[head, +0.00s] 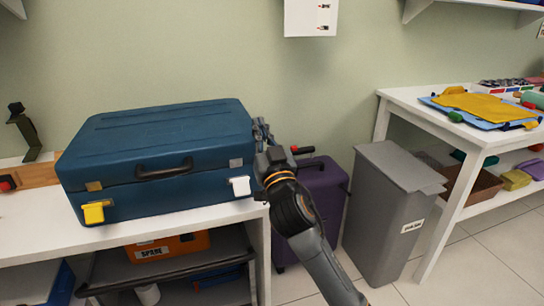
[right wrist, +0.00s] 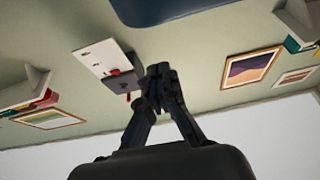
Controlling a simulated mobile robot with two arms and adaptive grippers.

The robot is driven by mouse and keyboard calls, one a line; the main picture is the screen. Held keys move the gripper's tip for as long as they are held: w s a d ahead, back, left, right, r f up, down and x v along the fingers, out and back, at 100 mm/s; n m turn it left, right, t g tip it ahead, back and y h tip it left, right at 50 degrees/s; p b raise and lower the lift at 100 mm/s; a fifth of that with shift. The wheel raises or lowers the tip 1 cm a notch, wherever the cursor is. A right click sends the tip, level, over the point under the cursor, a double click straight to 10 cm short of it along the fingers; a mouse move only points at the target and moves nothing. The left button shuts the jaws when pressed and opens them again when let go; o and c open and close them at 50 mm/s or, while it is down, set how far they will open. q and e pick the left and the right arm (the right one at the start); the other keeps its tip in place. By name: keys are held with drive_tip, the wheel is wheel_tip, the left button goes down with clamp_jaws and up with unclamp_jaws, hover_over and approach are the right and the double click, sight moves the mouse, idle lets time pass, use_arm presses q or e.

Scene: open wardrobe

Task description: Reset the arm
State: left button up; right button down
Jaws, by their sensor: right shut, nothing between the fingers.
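My right arm comes in from the bottom right of the head view. Its gripper (head: 262,128) is beside the right end of the blue suitcase (head: 160,135); I cannot tell whether they touch. In the right wrist view the fingertips (right wrist: 160,72) meet, with nothing between them. The suitcase lies with its lid down on the white table (head: 180,225). My left gripper is not in view.
A purple suitcase (head: 318,195) and a grey bin (head: 390,215) stand on the floor right of the table. A white side table (head: 410,103) at the right holds folded cloths. An orange box (head: 165,247) sits under the near table.

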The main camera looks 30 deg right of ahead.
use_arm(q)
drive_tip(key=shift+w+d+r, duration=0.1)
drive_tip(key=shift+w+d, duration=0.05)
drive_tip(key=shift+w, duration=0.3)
use_arm(e)
drive_tip(key=v, duration=0.9)
drive_tip(key=shift+s, duration=0.2)
